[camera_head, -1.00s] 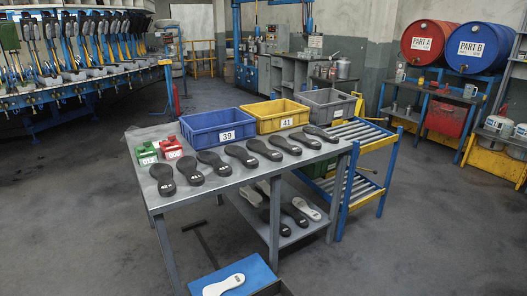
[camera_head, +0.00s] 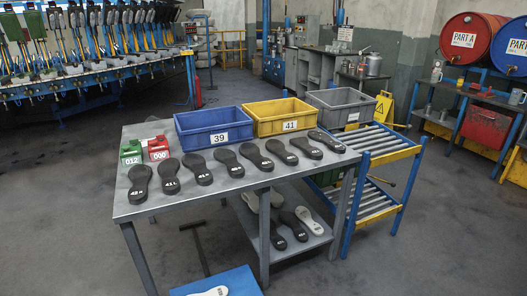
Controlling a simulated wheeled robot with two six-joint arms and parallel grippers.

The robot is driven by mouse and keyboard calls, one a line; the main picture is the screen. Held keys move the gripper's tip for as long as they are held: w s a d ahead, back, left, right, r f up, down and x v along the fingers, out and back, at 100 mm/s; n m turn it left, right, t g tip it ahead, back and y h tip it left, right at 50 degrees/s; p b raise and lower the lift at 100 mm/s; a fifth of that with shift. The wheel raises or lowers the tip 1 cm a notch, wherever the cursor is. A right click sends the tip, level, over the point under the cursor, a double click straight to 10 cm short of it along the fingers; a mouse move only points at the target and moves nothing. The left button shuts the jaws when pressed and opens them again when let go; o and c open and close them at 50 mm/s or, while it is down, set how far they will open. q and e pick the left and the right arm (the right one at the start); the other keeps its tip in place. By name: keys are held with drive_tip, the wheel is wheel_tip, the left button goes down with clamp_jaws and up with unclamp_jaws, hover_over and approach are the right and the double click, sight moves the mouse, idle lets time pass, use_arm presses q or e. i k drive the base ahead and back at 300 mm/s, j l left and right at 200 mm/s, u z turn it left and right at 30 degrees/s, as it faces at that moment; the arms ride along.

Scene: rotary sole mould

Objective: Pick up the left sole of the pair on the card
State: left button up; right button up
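No gripper of mine is in view. Several dark soles lie in a row along the front of the grey table, from the leftmost sole (camera_head: 139,184) to the rightmost sole (camera_head: 327,141), some with white size marks. A white sole (camera_head: 210,291) lies on a blue surface (camera_head: 240,279) at the bottom edge and is mostly cut off by the frame. Only one sole shows on this blue surface. I cannot tell whether it is the card. More dark soles and a white sole (camera_head: 309,221) lie on the table's lower shelf.
On the grey table (camera_head: 190,206) stand a blue bin marked 39 (camera_head: 214,138), a yellow bin marked 41 (camera_head: 288,126), a grey bin (camera_head: 340,114), a green block (camera_head: 131,158) and a red block (camera_head: 158,154). A blue-and-yellow roller rack (camera_head: 385,150) adjoins its right. Floor is open right.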

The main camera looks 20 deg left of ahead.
sight(251, 152)
drive_tip(key=i+l+u, duration=0.25)
drive_tip(key=l, duration=0.35)
drive_tip(key=i+l+u, duration=0.1)
drive_tip(key=i+l, duration=0.15)
drive_tip(key=i+l+u, duration=0.1)
drive_tip(key=l, duration=0.35)
drive_tip(key=i+l+u, duration=0.15)
drive_tip(key=l, duration=0.2)
drive_tip(key=i+l+u, duration=0.1)
drive_tip(key=l, duration=0.3)
drive_tip(key=i, duration=0.05)
